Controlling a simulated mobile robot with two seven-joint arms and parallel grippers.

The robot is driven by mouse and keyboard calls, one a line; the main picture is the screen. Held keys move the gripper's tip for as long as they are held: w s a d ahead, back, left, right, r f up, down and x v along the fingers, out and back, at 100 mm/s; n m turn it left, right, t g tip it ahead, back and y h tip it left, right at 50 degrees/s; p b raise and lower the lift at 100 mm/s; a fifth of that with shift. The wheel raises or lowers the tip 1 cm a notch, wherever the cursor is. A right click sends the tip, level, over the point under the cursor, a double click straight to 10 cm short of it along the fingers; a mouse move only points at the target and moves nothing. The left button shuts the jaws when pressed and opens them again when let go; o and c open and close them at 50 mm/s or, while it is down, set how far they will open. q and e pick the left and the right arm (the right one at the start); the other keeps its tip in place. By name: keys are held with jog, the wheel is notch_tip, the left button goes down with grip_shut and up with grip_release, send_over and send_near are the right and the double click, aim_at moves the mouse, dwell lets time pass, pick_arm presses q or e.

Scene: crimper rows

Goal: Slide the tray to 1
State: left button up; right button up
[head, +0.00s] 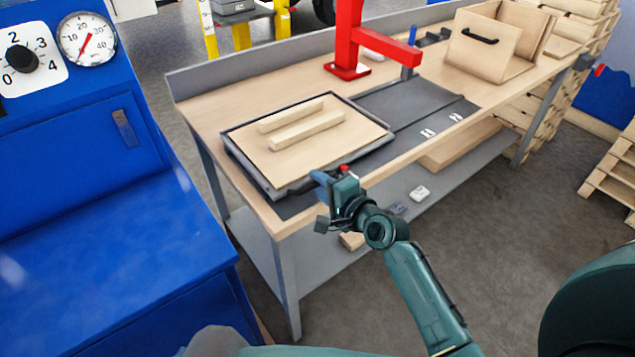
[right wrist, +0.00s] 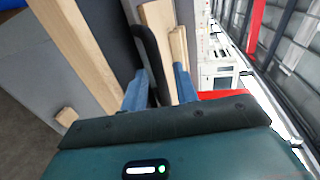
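The tray (head: 243,172) is dark-rimmed with a pale wooden top. It lies on the left part of the workbench, with two wooden bars (head: 306,131) on it. A dark track (head: 405,108) runs right from it, with two small white labels (head: 427,133) too small to read. My right gripper (head: 322,184) is at the tray's front edge, by its dark handle. In the right wrist view its blue fingers (right wrist: 158,88) stand apart on either side of the black handle (right wrist: 147,55), with a gap visible on one side. My left gripper is out of view.
A red press stand (head: 348,68) rises behind the tray. A wooden box with a black handle (head: 480,36) stands at the bench's far right. A blue cabinet (head: 110,240) is at left. The track surface right of the tray is clear.

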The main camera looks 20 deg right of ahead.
jog(key=shift+w+a+f, duration=0.15)
jog(key=shift+w+a, duration=0.05)
jog(key=shift+w, duration=0.35)
grip_shut()
